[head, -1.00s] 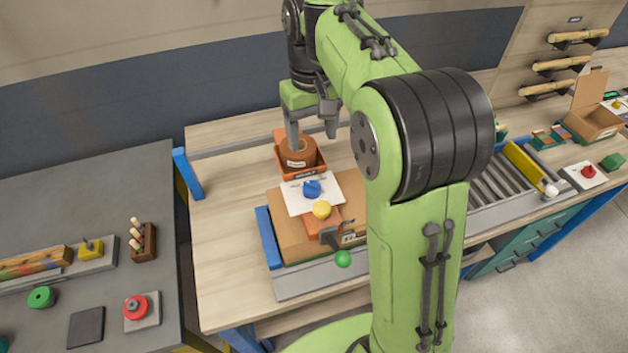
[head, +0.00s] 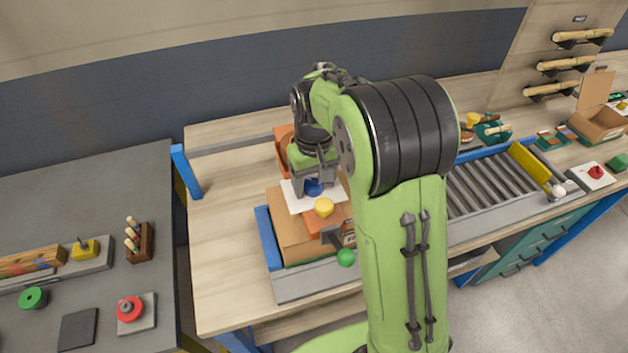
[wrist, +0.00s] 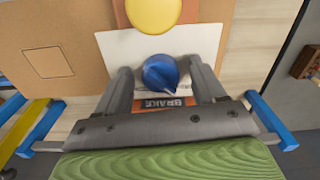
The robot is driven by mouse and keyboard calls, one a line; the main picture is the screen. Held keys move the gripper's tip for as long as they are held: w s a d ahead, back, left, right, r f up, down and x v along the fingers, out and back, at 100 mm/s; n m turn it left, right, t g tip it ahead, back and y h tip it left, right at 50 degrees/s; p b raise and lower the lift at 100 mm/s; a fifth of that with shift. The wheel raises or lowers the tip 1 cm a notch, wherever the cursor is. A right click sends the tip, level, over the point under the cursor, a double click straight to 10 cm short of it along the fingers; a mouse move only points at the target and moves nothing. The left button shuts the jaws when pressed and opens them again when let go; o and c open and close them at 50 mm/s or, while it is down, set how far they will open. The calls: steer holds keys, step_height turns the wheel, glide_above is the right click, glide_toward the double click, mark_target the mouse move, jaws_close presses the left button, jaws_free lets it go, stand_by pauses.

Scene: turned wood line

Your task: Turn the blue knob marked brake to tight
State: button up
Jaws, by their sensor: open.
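The blue knob (wrist: 160,73) sits on a white plate (wrist: 116,48), with a white pointer line on its top. A label reading BRAKE (wrist: 162,102) is beside it in the wrist view. In the head view the knob (head: 313,187) shows below my gripper (head: 314,184). In the wrist view my gripper (wrist: 161,78) is open, with one finger on each side of the knob. I cannot tell whether the fingers touch it. No tight mark can be read.
A yellow knob (head: 324,207) stands close by on an orange block, with a green ball-ended lever (head: 346,258) in front. An orange bin (head: 284,150) is behind my gripper. A roller conveyor (head: 480,185) lies to the right. The bench's left part is clear.

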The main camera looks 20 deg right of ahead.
steer(key=c, duration=1.1)
steer(key=shift+o, duration=0.2)
steer(key=m+p, duration=0.1)
steer(key=m, duration=0.3)
steer(key=shift+r+m, duration=0.1)
steer(key=shift+m, duration=0.2)
steer(key=m, duration=0.4)
steer(key=shift+a+m+p, duration=0.15)
steer(key=shift+m+p, duration=0.15)
steer(key=shift+p, duration=0.05)
steer(key=m, duration=0.4)
steer(key=shift+w, duration=0.15)
steer(key=shift+w+m, duration=0.1)
steer(key=shift+m, duration=2.2)
